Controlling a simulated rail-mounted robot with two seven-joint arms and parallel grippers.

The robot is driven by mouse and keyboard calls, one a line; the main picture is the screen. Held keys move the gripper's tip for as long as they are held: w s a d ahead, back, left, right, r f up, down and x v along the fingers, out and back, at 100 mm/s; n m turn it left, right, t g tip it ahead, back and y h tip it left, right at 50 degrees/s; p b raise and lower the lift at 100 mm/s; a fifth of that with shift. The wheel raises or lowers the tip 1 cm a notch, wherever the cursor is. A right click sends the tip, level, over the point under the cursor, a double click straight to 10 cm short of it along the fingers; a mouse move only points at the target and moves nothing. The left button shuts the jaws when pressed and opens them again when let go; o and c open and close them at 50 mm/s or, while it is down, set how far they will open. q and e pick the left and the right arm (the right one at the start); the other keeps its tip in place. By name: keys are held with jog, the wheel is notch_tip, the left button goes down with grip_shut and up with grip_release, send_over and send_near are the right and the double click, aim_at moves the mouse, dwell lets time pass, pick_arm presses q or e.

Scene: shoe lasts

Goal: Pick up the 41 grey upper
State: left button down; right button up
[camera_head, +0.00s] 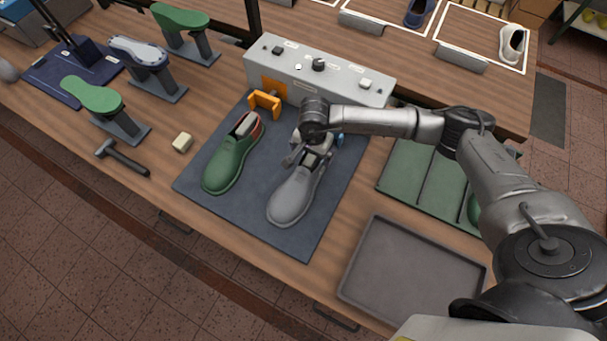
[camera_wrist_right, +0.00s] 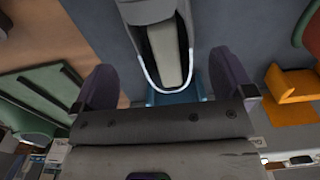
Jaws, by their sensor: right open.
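The grey upper (camera_head: 293,197) lies on the dark blue mat (camera_head: 250,221), toe toward the front edge. A light block shows in its opening. My right gripper (camera_head: 310,158) is over its heel end. In the right wrist view the gripper (camera_wrist_right: 164,66) is open, with one finger on either side of the grey upper's heel (camera_wrist_right: 144,42); gaps show between the fingers and the upper. A blue bracket (camera_wrist_right: 165,98) shows behind the heel. Any size marking on the upper is not readable. My left gripper is not in view.
A green shoe (camera_head: 228,164) lies left of the grey one, by an orange bracket (camera_head: 265,101). A grey control box (camera_head: 345,83) stands behind. A hammer (camera_head: 125,159) and a pale block (camera_head: 182,142) lie left. An empty grey tray (camera_head: 410,270) is at front right.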

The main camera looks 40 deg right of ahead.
aim_at(311, 165)
jog(key=shift+w+f, duration=0.1)
jog(key=shift+f, duration=3.75)
jog(key=shift+a, duration=0.1)
jog(key=c, duration=0.8)
